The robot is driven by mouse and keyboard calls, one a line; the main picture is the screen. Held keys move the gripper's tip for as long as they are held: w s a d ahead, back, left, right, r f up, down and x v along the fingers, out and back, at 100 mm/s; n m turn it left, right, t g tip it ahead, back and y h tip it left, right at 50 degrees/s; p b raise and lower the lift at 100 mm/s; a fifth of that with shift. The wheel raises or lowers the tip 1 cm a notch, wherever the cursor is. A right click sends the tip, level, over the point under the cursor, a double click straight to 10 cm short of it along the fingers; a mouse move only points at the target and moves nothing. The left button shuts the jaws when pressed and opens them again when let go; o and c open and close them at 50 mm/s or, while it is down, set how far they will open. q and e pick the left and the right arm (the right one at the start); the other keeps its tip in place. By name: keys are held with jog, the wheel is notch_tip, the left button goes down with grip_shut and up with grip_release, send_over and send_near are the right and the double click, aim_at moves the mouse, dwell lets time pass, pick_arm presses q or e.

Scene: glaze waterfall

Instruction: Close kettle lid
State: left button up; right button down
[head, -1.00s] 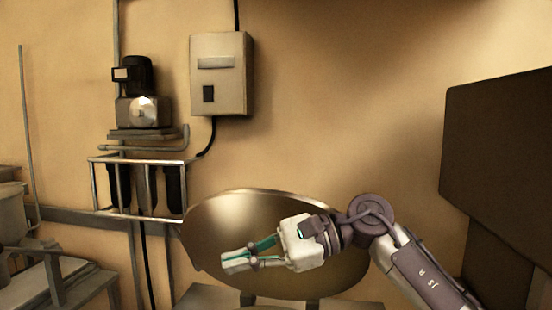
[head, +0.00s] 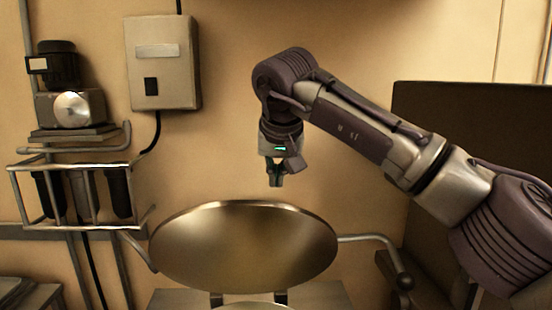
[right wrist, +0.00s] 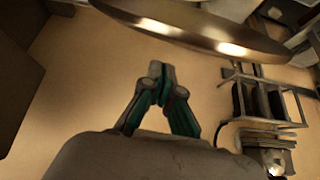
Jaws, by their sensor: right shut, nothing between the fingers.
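The kettle lid (head: 245,250) is a large round metal disc. It stands raised and tilted up, its broad face toward me in the head view. Only a sliver of the kettle's rim (head: 255,305) shows at the bottom edge; the rest is out of view. My right gripper (head: 276,183) points down just above the lid's upper edge, apart from it. Its fingers are shut and empty. In the right wrist view the closed fingertips (right wrist: 156,68) sit below the lid's edge (right wrist: 200,30) in the picture. My left gripper is not in view.
A bent metal bar (head: 375,240) runs out at the lid's right side. A pipe rack (head: 75,195) and a motor unit (head: 70,105) are on the left wall, beside a grey control box (head: 163,65). A dark panel (head: 465,130) stands at the right.

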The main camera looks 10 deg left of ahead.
aim_at(274, 205)
jog(key=p+x, duration=0.1)
jog(key=x, duration=0.3)
jog(key=shift+a, duration=0.15)
jog(key=shift+s+f+p, duration=0.35)
jog(key=shift+s+f, duration=0.6)
jog(key=shift+f, duration=0.05)
jog(key=shift+s+f, duration=0.35)
jog(key=shift+s, duration=0.1)
jog(key=shift+f, duration=0.15)
jog(key=shift+f, duration=0.1)
